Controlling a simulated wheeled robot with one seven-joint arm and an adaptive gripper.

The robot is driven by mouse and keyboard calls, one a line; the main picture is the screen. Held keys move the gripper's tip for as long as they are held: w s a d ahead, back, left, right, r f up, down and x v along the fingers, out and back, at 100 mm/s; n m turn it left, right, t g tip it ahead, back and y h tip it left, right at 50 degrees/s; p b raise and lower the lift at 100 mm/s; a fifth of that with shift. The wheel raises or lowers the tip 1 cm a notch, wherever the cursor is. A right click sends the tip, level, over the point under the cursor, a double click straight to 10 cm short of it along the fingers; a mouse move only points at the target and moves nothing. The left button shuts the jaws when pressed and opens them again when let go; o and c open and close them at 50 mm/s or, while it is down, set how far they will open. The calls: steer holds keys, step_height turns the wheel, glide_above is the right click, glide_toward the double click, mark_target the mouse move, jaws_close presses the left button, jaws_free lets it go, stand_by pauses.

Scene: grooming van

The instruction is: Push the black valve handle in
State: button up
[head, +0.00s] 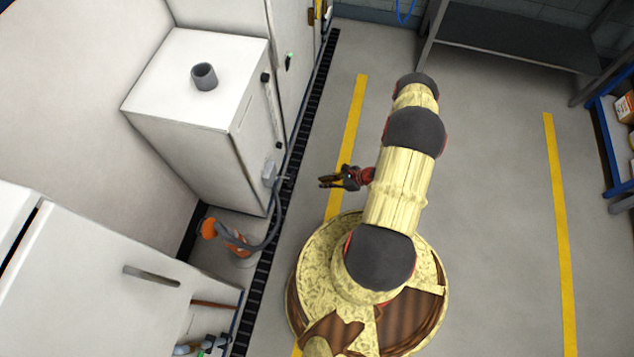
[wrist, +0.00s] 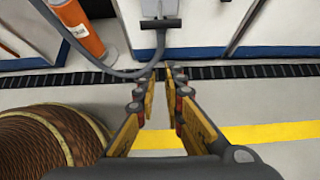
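A dark handle with a crossbar (wrist: 160,23) shows at the top of the wrist view, standing out from a light grey fitting; it looks like the black valve handle. In the head view the grey fitting (head: 270,172) is on the lower side of the white cabinet (head: 200,125), and the handle is too small to make out clearly. My gripper (head: 326,181) is over the floor to the right of the cabinet, apart from it. In the wrist view my gripper (wrist: 163,78) is open and empty, its fingertips pointing toward the handle with a gap between.
A grey hose (head: 274,232) runs near the fitting and down by an orange cylinder (head: 237,240). A black floor grating (head: 300,140) lies along the cabinets. A shelf (head: 520,40) stands at the back right.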

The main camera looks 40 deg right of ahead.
steer(key=b+x, duration=0.2)
steer(key=x, duration=0.6)
steer(key=shift+w+a+f+b, duration=0.1)
steer(key=shift+a+f+b, duration=0.1)
steer(key=shift+b, duration=0.2)
jaws_close()
steer(key=w+a, duration=0.1)
steer(key=w+a+r+b, duration=0.1)
steer(key=w, duration=0.1)
steer(key=shift+r, duration=0.1)
steer(key=shift+a, duration=0.15)
